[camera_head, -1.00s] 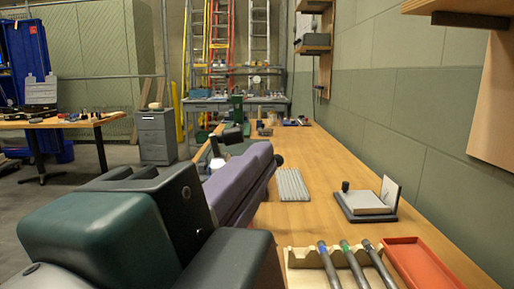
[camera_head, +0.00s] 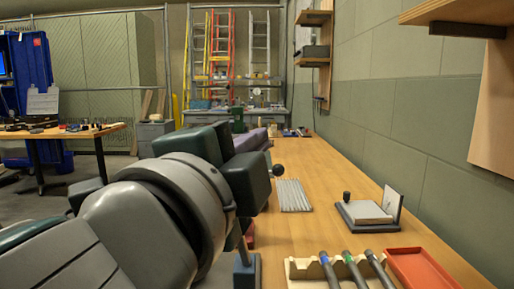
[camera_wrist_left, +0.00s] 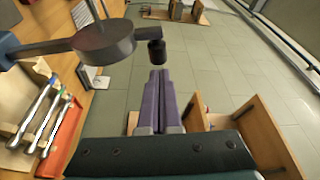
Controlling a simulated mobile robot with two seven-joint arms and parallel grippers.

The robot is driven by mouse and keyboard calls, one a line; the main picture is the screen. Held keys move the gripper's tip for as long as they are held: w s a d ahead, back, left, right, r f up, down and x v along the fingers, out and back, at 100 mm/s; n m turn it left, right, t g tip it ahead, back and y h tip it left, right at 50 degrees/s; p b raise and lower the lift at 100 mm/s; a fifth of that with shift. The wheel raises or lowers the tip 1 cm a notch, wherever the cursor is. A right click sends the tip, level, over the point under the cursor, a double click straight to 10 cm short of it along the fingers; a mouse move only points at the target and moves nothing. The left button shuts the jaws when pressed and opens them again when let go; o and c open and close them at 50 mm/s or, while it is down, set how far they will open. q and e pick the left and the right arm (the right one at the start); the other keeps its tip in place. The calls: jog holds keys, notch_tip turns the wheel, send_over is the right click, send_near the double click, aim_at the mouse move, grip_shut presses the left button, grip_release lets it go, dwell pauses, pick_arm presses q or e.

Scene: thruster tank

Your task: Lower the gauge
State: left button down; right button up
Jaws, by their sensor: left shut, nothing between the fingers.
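In the left wrist view, a dark round disc (camera_wrist_left: 105,42) with a short arm ending in a black knob (camera_wrist_left: 157,52) looks like the gauge and its handle. My left gripper (camera_wrist_left: 160,74) has long purple fingers, shut and empty. Its tips point toward the knob; I cannot tell if they touch. In the head view, my arm hides most of the gauge, and only a black knob (camera_head: 277,171) and a blue post (camera_head: 245,273) show beside it. The purple fingers of my left gripper (camera_head: 254,138) show behind the wrist. My right gripper is not in view.
A wooden rack (camera_head: 304,270) with several rods and a red tray (camera_head: 422,268) lie at the front right. A dark-based block with an upright plate (camera_head: 367,212) and a grey ribbed mat (camera_head: 292,195) sit on the bench (camera_head: 330,177). A wall runs along the right.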

pick_arm(q)
jog(key=shift+a, duration=0.3)
jog(key=shift+a+f, duration=0.1)
jog(key=shift+a+f+n+b, duration=0.15)
jog(key=shift+a+n+b, duration=0.7)
jog(key=shift+a, duration=0.15)
jog(key=a+f+n+t+y+b, duration=0.4)
jog(key=a+f+n+b, duration=0.6)
jog(key=a+n, duration=0.4)
jog(key=shift+f+n+y+b, duration=0.3)
jog(key=shift+n+y+b, duration=0.4)
jog(key=shift+n, duration=0.65)
